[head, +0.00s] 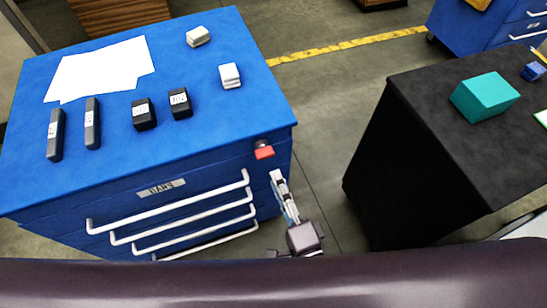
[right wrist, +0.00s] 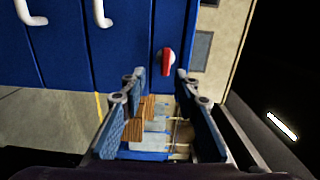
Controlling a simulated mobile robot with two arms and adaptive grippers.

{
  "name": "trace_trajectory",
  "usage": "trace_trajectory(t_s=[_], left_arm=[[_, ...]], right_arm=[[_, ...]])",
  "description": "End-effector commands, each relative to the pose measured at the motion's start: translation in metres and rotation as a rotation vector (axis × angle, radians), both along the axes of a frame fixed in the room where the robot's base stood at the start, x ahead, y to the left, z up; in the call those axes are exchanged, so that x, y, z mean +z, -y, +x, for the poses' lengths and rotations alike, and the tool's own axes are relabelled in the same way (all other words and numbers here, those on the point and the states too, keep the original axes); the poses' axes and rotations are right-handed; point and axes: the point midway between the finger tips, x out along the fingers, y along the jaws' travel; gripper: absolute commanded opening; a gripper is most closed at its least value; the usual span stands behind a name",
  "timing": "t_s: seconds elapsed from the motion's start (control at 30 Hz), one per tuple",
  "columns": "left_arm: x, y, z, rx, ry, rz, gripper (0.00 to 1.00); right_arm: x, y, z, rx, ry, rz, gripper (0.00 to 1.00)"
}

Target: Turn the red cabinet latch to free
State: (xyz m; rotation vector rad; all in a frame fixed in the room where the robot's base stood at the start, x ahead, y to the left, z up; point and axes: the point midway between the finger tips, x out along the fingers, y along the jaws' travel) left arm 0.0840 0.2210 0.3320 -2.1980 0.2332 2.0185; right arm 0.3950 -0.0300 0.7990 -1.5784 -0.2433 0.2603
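The red latch (head: 264,152) sits on the front of the blue cabinet (head: 215,165), near its top right corner, with a dark round part just above it. In the right wrist view the latch (right wrist: 167,63) is a red handle with a pale edge on the blue face. My right gripper (head: 277,177) is just below and right of the latch in the head view. In the right wrist view its fingers (right wrist: 160,80) are open and apart, with the latch beyond the tips and nothing between them. Contact with the latch is not visible. My left gripper is out of view.
White drawer handles (head: 180,205) stick out from the cabinet front, left of my gripper. Black and white blocks and paper sheets (head: 100,70) lie on the cabinet top. A black table (head: 420,130) with a teal block (head: 484,96) stands at right, with floor between.

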Motion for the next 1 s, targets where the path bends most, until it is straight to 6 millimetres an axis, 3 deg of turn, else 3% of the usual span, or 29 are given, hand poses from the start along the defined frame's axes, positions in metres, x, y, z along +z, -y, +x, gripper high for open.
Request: trace_trajectory(t_s=[0.2,0.53,0.93,1.0], left_arm=[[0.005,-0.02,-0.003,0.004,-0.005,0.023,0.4],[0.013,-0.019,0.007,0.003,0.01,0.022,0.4],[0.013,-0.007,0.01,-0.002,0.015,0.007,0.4],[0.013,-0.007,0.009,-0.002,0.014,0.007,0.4]], right_arm=[[0.012,-0.006,0.02,-0.009,0.011,0.035,0.29],[0.01,-0.021,0.066,-0.007,0.009,0.03,0.29],[0.009,-0.024,0.075,-0.006,0.008,0.028,0.29],[0.009,-0.024,0.075,-0.006,0.008,0.028,0.21]])
